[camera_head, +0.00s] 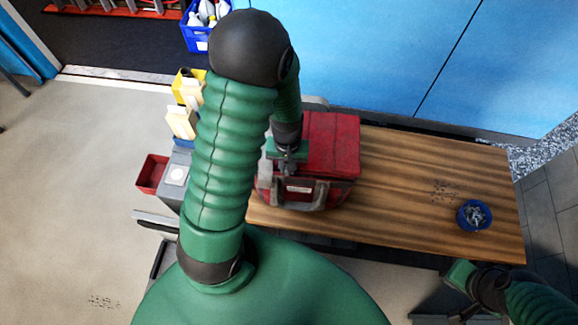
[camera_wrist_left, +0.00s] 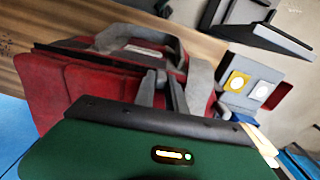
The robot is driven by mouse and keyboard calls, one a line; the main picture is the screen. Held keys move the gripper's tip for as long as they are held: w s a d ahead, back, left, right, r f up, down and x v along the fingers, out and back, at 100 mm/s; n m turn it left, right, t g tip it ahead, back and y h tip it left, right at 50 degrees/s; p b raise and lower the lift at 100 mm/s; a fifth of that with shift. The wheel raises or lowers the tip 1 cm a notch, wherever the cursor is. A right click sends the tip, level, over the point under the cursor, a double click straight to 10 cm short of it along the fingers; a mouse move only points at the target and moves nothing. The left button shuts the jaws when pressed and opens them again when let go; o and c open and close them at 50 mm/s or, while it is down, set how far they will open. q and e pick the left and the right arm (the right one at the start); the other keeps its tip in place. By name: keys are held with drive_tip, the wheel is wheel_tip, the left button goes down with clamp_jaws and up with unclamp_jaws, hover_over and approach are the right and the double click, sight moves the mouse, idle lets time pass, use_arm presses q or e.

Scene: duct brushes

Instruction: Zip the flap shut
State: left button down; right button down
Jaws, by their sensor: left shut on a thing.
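A red tool bag (camera_head: 335,143) with grey and black trim stands on the left end of the wooden table. Its red flap lies over the top; it also shows in the left wrist view (camera_wrist_left: 75,85). My left gripper (camera_head: 287,167) is at the bag's left front top edge, with its fingers (camera_wrist_left: 160,85) close together at the flap's seam. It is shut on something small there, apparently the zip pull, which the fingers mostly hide. The grey carry strap (camera_wrist_left: 110,38) arches beside the fingers. My right arm (camera_head: 490,288) is at the lower right, off the table; its fingers are not clear.
The wooden table (camera_head: 420,185) is mostly bare right of the bag. A blue bowl (camera_head: 474,215) of small grey parts sits near its right end. A blue crate (camera_head: 195,36) with bottles is behind.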

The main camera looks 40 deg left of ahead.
use_arm(q)
drive_tip(key=c, duration=1.7)
unclamp_jaws()
drive_tip(key=shift+w, duration=0.1)
drive_tip(key=shift+c, duration=0.2)
drive_tip(key=o, duration=0.4)
drive_tip(key=shift+w+d, duration=0.1)
drive_tip(key=shift+d, duration=0.15)
drive_tip(key=shift+c, duration=0.2)
drive_tip(key=shift+d, duration=0.1)
wheel_tip(320, 180, up, 17)
drive_tip(key=shift+p, duration=0.45)
drive_tip(key=shift+w+f, duration=0.1)
